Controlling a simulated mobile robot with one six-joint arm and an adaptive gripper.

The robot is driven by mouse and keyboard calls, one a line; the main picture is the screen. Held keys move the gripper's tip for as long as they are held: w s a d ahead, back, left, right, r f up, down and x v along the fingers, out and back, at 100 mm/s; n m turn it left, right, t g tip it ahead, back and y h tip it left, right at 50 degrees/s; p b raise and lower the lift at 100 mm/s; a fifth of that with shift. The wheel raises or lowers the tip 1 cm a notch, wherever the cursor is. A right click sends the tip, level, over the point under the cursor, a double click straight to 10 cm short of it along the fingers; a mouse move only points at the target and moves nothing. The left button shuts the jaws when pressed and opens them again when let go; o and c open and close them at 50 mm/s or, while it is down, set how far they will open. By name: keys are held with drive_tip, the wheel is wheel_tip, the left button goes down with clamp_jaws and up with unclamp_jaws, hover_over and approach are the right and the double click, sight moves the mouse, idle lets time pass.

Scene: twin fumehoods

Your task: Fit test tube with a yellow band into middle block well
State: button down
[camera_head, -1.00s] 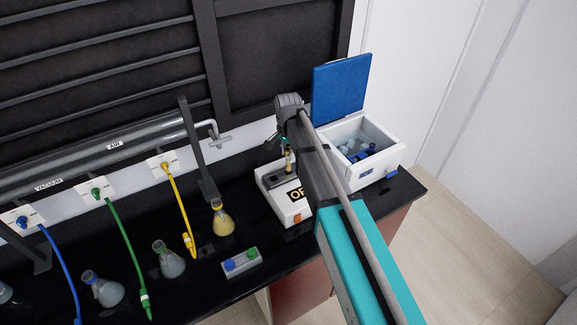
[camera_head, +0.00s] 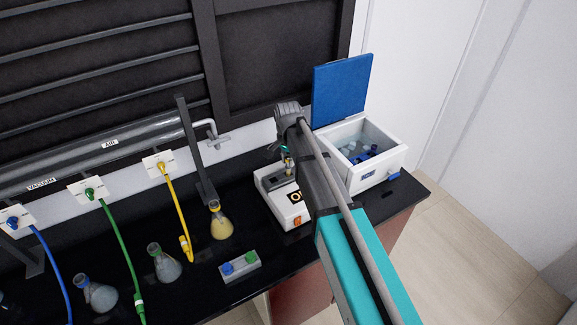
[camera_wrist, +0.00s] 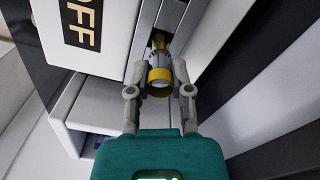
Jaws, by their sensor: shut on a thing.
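The test tube with a yellow band (camera_wrist: 160,76) is between the fingers of my gripper (camera_wrist: 160,92) in the wrist view. My gripper is shut on it. The tube's far end points toward a dark slot with a brass-coloured part in the grey block of the white device (camera_wrist: 95,30). I cannot tell whether the tube's end is inside a well. In the head view the white device (camera_head: 290,212) stands on the black bench, and my gripper (camera_head: 287,162) is over its block. The wells are mostly hidden by my gripper and the tube.
An open white box (camera_head: 365,175) with a raised blue lid (camera_head: 341,88) and blue items inside stands right of the device. A grey block with blue and green caps (camera_head: 240,266), a yellow flask (camera_head: 220,226) and other flasks stand to the left.

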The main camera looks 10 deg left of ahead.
drive_tip(key=shift+f+b, duration=0.3)
drive_tip(key=shift+f, duration=0.25)
drive_tip(key=shift+f, duration=0.15)
drive_tip(key=c, duration=0.5)
unclamp_jaws()
drive_tip(key=shift+c, duration=0.2)
drive_tip(key=shift+r, duration=0.25)
wheel_tip(320, 180, up, 12)
drive_tip(key=p, duration=1.2)
